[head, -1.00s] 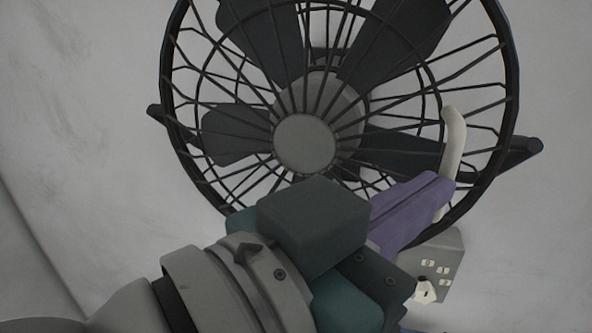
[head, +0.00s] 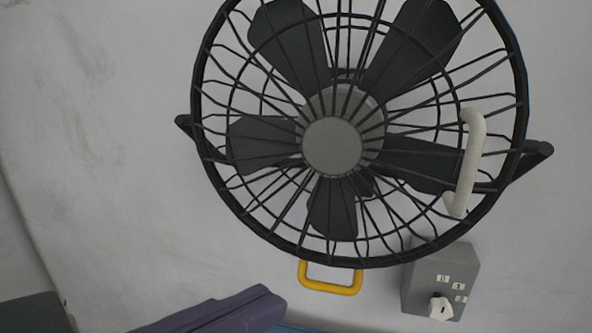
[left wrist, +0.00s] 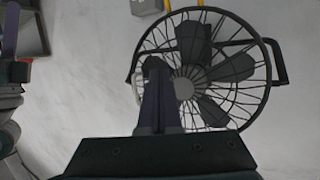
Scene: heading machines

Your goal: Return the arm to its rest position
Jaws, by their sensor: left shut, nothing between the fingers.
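My left gripper (head: 265,302) has purple fingers, shut and empty, low in the head view, below the fan and apart from it. In the left wrist view its shut fingers (left wrist: 158,90) overlap the picture of the fan. The black caged fan (head: 333,146) fills the upper middle of the head view, and it also shows in the left wrist view (left wrist: 185,88). A purple finger-like part (left wrist: 10,32) and grey arm links at the left edge of the left wrist view look like my right arm. That gripper's opening is not clear there.
A white handle (head: 470,165) is at the fan's right side and a yellow handle (head: 330,288) below it. A grey control box (head: 440,278) with a white knob (head: 440,308) is at lower right. The pale surface left of the fan is clear.

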